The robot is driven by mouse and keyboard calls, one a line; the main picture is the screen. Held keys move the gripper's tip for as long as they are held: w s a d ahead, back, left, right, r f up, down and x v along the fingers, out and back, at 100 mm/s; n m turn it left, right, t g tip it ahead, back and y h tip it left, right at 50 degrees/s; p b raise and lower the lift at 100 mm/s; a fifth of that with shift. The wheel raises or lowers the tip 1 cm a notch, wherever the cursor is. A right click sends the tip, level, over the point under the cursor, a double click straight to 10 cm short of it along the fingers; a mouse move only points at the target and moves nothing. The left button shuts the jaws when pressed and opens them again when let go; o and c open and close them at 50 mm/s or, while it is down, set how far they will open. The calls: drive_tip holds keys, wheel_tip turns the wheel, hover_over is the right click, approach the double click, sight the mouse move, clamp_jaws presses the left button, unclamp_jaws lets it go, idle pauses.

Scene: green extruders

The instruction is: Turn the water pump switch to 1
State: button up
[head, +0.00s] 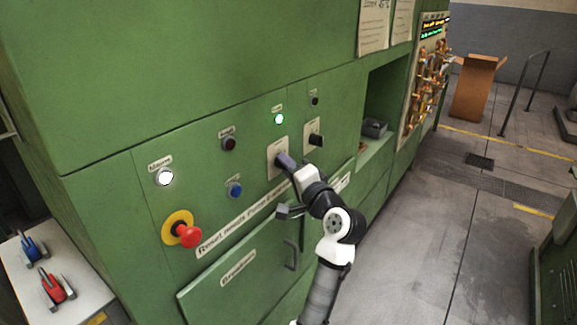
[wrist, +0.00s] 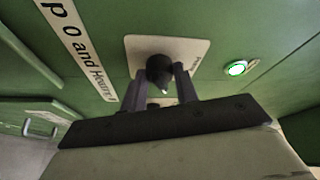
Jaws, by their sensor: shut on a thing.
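A black rotary switch knob (wrist: 159,68) on a pale square plate is on the green panel. In the wrist view, my gripper (wrist: 163,80) has one finger on each side of this knob and is shut on it. In the head view, my gripper (head: 282,160) reaches the left of two plated switches and hides most of its knob; its plate (head: 277,148) shows above. The other black switch (head: 315,139) stands to the right, untouched. The labels are too small to read, so I cannot tell which is the water pump switch or its exact setting.
A green lamp (head: 279,119) glows above the switches. A red emergency button (head: 187,235), a blue button (head: 235,189) and a lit white button (head: 164,177) are to the left. A door handle (head: 291,254) sticks out below. Open floor lies right.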

drive_tip(key=o, duration=1)
drive_tip(key=shift+c, duration=0.2)
drive_tip(key=b+v, duration=0.4)
drive_tip(key=v, duration=1)
drive_tip(key=shift+w, duration=0.1)
